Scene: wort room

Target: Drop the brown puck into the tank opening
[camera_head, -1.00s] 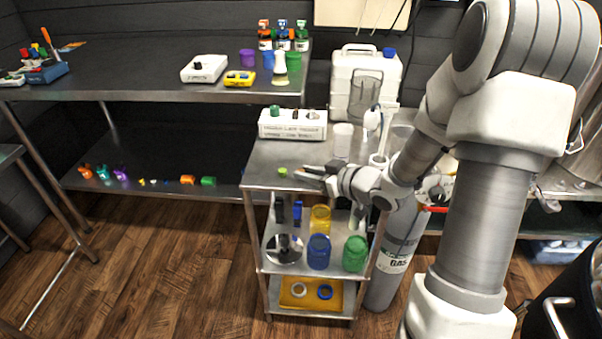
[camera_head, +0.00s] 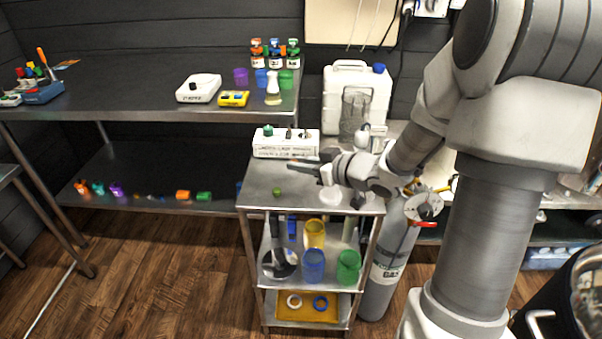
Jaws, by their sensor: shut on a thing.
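My gripper (camera_head: 303,166) is above the top of the steel cart (camera_head: 262,203), pointing left, in front of the white block. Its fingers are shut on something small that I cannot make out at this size. I cannot pick out the brown puck elsewhere. A small green piece (camera_head: 277,191) lies on the cart top, below and left of the fingers, apart from them. A dark tank (camera_head: 550,305) with a steel handle is cut off at the lower right. Part of its rim and inside show; I cannot tell whether this is the tank opening meant.
A white labelled block (camera_head: 285,148) with small parts on top stands behind the gripper. A white jerrycan (camera_head: 335,95) and a clear jug (camera_head: 355,113) stand at the back. A gas cylinder (camera_head: 385,270) stands right of the cart. The floor to the left is free.

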